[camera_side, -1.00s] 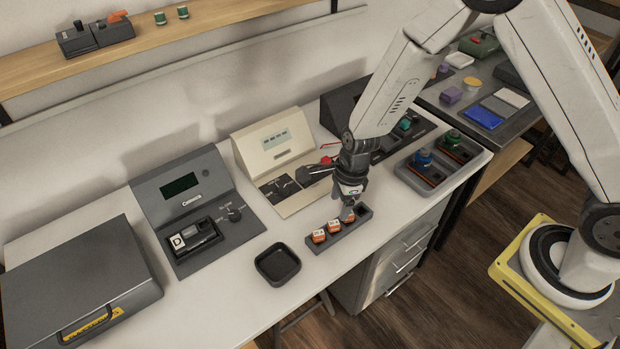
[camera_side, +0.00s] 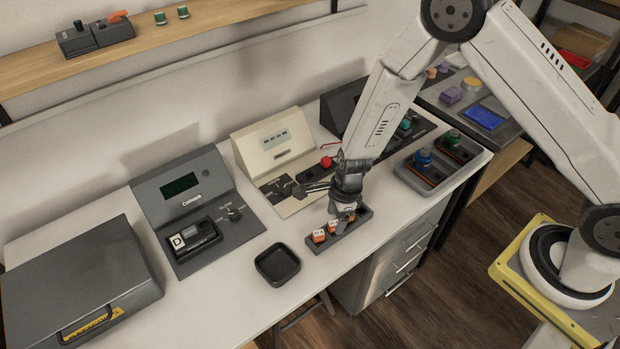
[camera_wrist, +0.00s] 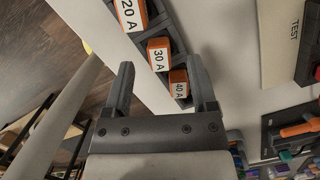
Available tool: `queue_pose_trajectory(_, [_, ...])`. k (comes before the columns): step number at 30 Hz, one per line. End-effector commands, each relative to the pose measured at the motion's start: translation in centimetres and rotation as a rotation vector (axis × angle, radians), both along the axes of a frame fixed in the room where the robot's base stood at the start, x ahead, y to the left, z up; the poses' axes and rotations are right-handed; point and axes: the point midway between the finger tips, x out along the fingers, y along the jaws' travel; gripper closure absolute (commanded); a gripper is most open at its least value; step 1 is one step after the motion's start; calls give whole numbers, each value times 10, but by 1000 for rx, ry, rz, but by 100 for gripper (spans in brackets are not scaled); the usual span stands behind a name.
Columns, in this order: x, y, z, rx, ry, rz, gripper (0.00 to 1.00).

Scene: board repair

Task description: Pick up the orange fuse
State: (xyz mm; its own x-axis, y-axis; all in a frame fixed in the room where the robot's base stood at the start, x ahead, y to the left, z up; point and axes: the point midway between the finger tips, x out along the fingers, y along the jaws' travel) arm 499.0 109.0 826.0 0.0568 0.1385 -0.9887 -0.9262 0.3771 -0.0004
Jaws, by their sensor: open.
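Three orange fuses stand in a row in a dark slotted rack (camera_side: 325,250). In the wrist view their white labels read 20 A on one fuse (camera_wrist: 131,14), 30 A on the middle fuse (camera_wrist: 159,56) and 40 A on the end fuse (camera_wrist: 179,85). The rack (camera_wrist: 178,38) runs diagonally there. My gripper (camera_wrist: 162,85) is open and empty, its two fingers spread with the 40 A and 30 A fuses showing between and beyond the tips. In the side view my gripper (camera_side: 343,222) is over the rack and partly hides the fuses; the leftmost fuse (camera_side: 319,236) stays clear.
An empty black tray (camera_side: 277,265) sits left of the rack. Behind stand a grey tester (camera_side: 185,190) and a cream tester (camera_side: 272,140). A grey case (camera_side: 75,280) is at far left, and a grey bin (camera_side: 408,178) with coloured parts is at right.

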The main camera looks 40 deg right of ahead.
Motion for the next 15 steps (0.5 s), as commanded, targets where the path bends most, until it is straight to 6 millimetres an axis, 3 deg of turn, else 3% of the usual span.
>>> queue_pose_trajectory(6, [1,3,-17,1,2,1,26])
queue_pose_trajectory(15, [1,3,-20,0,0,2,26])
